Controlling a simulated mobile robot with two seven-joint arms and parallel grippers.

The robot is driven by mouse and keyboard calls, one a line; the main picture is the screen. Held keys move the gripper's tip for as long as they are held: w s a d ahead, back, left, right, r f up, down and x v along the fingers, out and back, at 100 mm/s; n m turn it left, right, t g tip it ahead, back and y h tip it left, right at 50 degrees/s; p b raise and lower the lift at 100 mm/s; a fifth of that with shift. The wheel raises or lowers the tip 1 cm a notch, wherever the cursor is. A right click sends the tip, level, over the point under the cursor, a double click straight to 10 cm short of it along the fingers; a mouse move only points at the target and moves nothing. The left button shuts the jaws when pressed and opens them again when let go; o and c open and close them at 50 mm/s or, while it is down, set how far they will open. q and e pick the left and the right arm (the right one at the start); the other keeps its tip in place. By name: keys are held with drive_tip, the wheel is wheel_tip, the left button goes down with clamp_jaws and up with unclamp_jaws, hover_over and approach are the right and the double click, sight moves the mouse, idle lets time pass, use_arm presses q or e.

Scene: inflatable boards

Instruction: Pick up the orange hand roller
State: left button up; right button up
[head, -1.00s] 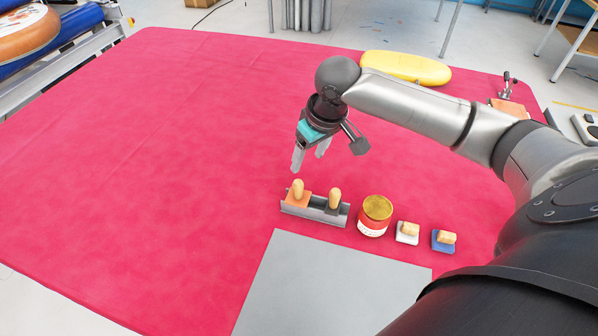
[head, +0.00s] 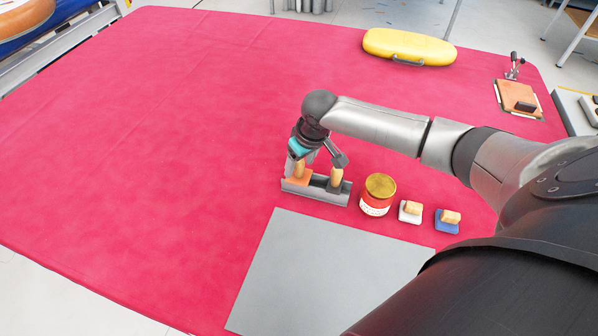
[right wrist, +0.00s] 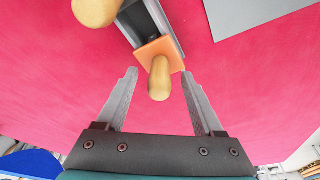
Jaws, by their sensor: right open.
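The orange hand roller (head: 298,182), an orange piece with an upright wooden handle, stands at the left end of a grey metal holder (head: 325,195). In the right wrist view the roller (right wrist: 158,80) has its handle between my two fingers, with a gap on each side. My right gripper (head: 300,166) is open, pointing down around the handle from above, and partly hides it in the head view. My left gripper is not in view.
A dark tool with a wooden handle (head: 336,178) stands beside the roller in the same holder. A grey sheet (head: 325,270) lies in front; the red surface at left is clear.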

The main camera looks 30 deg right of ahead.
drive_tip(key=shift+x, duration=0.85)
clamp_jaws()
